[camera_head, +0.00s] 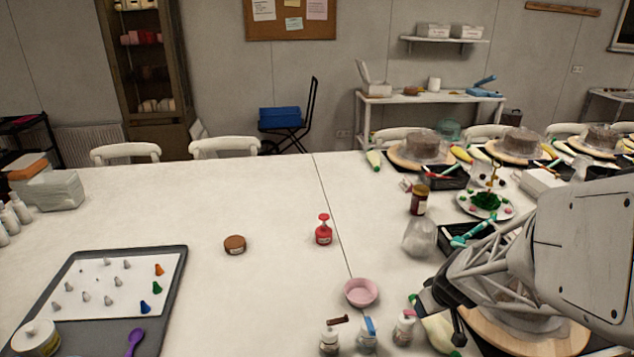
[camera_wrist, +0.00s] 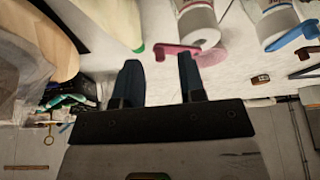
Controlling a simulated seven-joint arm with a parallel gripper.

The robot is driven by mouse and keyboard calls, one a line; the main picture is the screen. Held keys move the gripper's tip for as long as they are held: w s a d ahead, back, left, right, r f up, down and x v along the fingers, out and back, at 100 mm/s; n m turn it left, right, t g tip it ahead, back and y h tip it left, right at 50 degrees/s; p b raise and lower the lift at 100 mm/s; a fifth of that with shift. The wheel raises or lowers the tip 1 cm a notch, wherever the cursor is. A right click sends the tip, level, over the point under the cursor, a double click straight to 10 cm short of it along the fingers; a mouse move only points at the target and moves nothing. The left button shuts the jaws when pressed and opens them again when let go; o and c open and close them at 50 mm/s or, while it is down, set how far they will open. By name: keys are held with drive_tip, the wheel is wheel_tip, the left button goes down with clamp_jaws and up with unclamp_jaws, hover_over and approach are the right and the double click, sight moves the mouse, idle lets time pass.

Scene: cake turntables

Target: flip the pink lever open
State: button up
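The pink lever (camera_wrist: 177,49) shows in the wrist view, sticking out to the left from a pink cap (camera_wrist: 212,57) on a white bottle (camera_wrist: 198,22). In the head view the pink-topped bottle (camera_head: 404,329) stands at the near edge, just left of my gripper (camera_head: 437,318). In the wrist view my gripper (camera_wrist: 159,62) is open, with a wide empty gap between its two dark fingers. The lever lies just beyond the right fingertip; I cannot tell if they touch.
Bottles with a blue lever (camera_head: 370,325) and a brown lever (camera_head: 337,320) stand left of the pink one. A pink bowl (camera_head: 361,292) sits behind them. A cake turntable (camera_head: 520,338) and a pale piping bag (camera_head: 440,333) lie on the right.

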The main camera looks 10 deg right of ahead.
drive_tip(key=shift+w+f, duration=0.25)
drive_tip(key=shift+f, duration=0.3)
drive_tip(key=shift+c, duration=0.2)
clamp_jaws()
drive_tip(key=shift+w+d+n+g+y, duration=0.15)
drive_tip(key=shift+w+n+y, duration=0.3)
drive_tip(key=shift+n, duration=0.6)
drive_tip(key=shift+w+n+g+y, duration=0.15)
drive_tip(key=shift+w+n+y, duration=0.25)
drive_tip(key=shift+n, duration=0.65)
drive_tip(key=shift+o, duration=0.2)
unclamp_jaws()
